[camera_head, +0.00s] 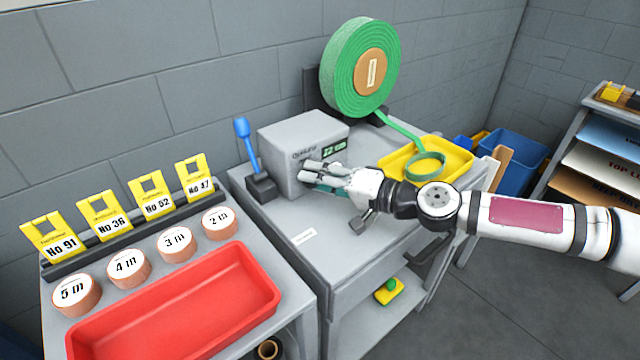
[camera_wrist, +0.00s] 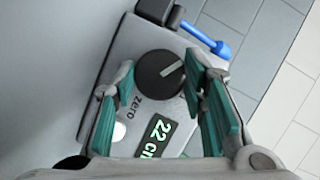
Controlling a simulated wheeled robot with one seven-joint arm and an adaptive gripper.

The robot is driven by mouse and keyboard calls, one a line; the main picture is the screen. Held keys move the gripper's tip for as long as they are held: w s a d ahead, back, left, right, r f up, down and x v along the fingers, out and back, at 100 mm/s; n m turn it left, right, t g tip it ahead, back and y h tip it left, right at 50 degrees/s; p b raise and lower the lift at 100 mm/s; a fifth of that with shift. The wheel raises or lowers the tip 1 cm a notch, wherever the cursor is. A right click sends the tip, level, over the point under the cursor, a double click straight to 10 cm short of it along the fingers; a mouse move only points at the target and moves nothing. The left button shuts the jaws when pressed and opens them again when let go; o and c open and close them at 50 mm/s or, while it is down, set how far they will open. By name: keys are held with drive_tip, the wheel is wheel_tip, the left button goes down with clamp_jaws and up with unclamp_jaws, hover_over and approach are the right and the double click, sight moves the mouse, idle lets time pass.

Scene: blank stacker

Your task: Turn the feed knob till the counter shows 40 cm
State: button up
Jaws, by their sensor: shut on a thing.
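The feed machine is a grey box (camera_head: 296,145) on the grey bench. Its counter (camera_wrist: 156,138) reads 22 cm in the wrist view; the counter (camera_head: 334,147) is small in the head view. The feed knob (camera_wrist: 158,77) is dark and round with a pale pointer line, on the box's front face. My gripper (camera_wrist: 160,64) has one finger on each side of the knob and is shut on it. In the head view my gripper (camera_head: 318,176) is at the box's front and hides the knob. A white button (camera_wrist: 120,131) sits beside the word "zero".
A blue-handled lever (camera_head: 246,145) stands left of the box. A green webbing roll (camera_head: 350,65) stands behind, its strip running into a yellow tray (camera_head: 459,162). A red tray (camera_head: 262,283), orange rolls (camera_head: 129,268) and yellow number tags (camera_head: 103,215) occupy the left table.

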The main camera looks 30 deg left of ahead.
drive_tip(key=shift+m, duration=0.3)
drive_tip(key=o, duration=1.2)
drive_tip(key=shift+c, duration=0.2)
drive_tip(key=d, duration=0.4)
drive_tip(key=d+r, duration=0.1)
drive_tip(key=d, duration=0.7)
drive_tip(key=shift+s+r, duration=0.15)
drive_tip(key=shift+r, duration=0.2)
